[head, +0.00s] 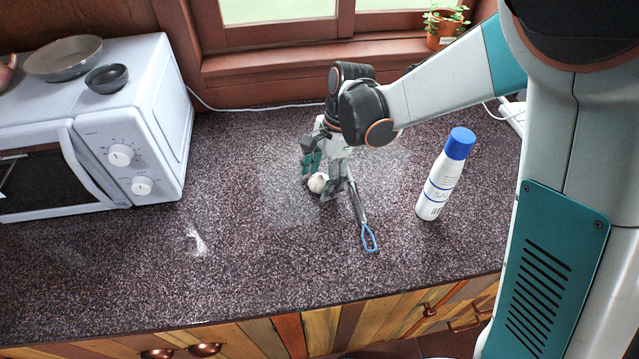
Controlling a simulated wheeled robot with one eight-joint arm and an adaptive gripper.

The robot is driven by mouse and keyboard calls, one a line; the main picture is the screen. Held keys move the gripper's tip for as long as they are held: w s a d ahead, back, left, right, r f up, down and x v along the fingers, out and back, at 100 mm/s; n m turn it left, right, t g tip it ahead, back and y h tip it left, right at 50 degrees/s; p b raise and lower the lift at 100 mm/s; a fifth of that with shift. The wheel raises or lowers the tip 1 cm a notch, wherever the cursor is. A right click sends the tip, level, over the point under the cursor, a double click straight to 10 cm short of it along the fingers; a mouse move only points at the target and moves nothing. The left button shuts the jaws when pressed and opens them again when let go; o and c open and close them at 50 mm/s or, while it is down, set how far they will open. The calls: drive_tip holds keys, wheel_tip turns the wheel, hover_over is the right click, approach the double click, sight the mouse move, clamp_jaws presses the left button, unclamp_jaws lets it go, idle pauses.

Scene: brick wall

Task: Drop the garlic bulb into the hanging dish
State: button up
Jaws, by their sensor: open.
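A white garlic bulb (318,183) sits on the dark speckled countertop, near the middle of the view. My gripper (317,188) points down at it with open fingers. One finger is on the left of the bulb and the other on its right; I cannot tell whether they touch it. The gripper partly hides the bulb. I cannot make out a hanging dish. A small dark grey bowl (107,78) stands on the white microwave (150,110) at the left.
A grey pan (64,58) lies on the microwave. A white bottle with a blue cap (445,175) stands farther right. A potted plant (443,25) stands at the window. The front-left countertop (100,270) is clear.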

drive_tip(key=c, duration=1.1)
